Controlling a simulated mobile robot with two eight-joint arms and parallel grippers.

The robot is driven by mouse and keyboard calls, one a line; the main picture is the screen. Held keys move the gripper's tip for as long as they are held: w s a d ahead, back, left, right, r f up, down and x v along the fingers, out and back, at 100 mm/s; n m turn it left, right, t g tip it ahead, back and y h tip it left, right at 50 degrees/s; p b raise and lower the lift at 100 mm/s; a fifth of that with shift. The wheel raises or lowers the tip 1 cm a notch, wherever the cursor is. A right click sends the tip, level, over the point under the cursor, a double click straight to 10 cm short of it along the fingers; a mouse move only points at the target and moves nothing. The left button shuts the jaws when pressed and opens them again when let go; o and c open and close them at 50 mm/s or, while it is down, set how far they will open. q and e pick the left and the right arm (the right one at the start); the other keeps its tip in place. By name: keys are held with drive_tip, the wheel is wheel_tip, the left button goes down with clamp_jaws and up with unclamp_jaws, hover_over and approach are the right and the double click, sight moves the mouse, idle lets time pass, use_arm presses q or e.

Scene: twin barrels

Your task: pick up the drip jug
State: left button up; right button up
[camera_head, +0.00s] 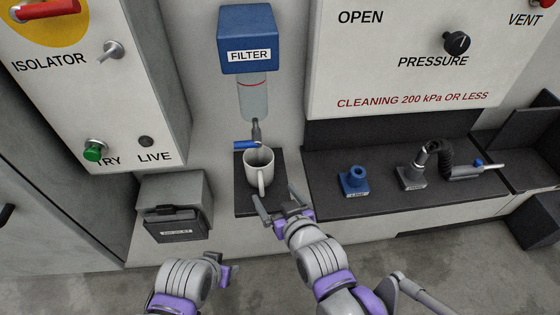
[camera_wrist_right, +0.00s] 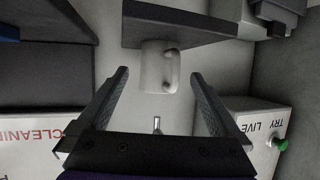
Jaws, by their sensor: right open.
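The drip jug (camera_head: 252,174) is a white mug-like vessel standing upright on a small dark shelf (camera_head: 243,207), under the filter's spout. Its handle faces the front. My right gripper (camera_head: 278,204) is open and empty, in front of the jug and slightly right of it. In the right wrist view the jug (camera_wrist_right: 155,66) shows beyond the spread fingers (camera_wrist_right: 160,78), roughly centred between them, with its handle toward the right. No contact with the fingers shows. My left gripper (camera_head: 218,262) is low in the head view, apart from the jug; its jaw opening is unclear.
The blue filter (camera_head: 248,55) with its clear bowl (camera_head: 253,97) and blue-handled valve (camera_head: 246,145) hangs just above the jug. A grey box (camera_head: 172,204) stands left. A dark bench (camera_head: 330,199) at right carries a blue fitting (camera_head: 354,180) and a hose nozzle (camera_head: 412,176).

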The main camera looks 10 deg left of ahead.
sight(265, 179)
drive_tip(key=shift+w+a+f, duration=0.2)
drive_tip(key=shift+w+a, duration=0.25)
drive_tip(key=shift+w, duration=0.1)
drive_tip(key=b+x, duration=0.1)
drive_tip(key=x, duration=0.2)
drive_tip(key=shift+a, duration=0.2)
drive_tip(key=shift+r+x, duration=0.2)
drive_tip(key=shift+x, duration=2.9)
drive_tip(key=shift+w+d, duration=0.1)
drive_tip(key=shift+w, duration=0.05)
drive_tip(key=c, duration=1.1)
drive_tip(key=shift+c, duration=0.2)
